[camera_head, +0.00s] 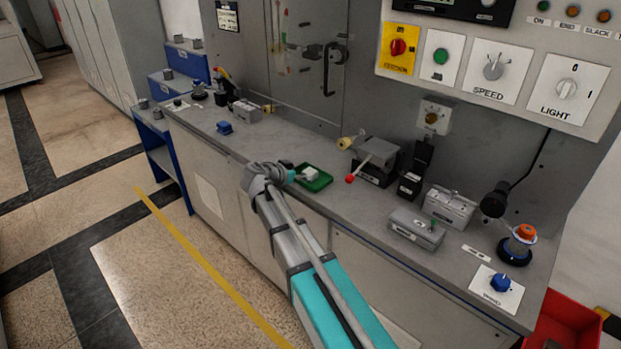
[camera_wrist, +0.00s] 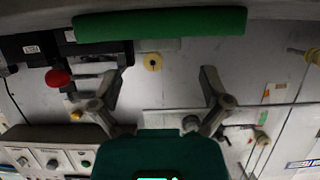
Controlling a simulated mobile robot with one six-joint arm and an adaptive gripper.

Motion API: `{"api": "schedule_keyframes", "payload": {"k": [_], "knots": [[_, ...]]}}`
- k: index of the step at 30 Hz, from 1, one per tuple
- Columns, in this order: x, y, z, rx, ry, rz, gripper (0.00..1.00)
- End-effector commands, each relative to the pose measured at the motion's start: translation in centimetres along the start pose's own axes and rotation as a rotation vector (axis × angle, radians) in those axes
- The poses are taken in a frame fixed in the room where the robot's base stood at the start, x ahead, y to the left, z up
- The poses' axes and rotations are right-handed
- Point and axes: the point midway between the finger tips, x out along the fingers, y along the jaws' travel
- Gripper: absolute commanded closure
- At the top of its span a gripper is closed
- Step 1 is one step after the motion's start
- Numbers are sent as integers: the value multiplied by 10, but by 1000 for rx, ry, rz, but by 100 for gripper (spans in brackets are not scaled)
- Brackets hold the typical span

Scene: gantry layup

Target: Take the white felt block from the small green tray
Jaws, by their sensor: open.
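The white felt block (camera_head: 311,173) sits in the small green tray (camera_head: 322,182) on the grey bench top in the head view. My gripper (camera_head: 290,173) is at the tray's left side, apart from the block; its fingers are small and partly hidden by my arm there. In the wrist view my gripper (camera_wrist: 159,82) is open, its two fingers wide apart with nothing between them. A green strip across the top of the wrist view looks like the tray's side wall (camera_wrist: 160,23). I cannot make out the block for certain in that view.
A grey box with a red-knobbed lever (camera_head: 372,162) stands right of the tray. A dark upright holder (camera_head: 415,170) and grey boxes (camera_head: 417,227) are farther right. A blue item (camera_head: 225,127) lies to the left. Bench between it and the tray is mostly clear.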

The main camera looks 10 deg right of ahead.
Motion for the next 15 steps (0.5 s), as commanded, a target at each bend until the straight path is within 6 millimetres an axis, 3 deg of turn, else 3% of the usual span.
{"api": "schedule_keyframes", "payload": {"k": [15], "knots": [[10, 0, 2, 1, 0, 2, 3]]}}
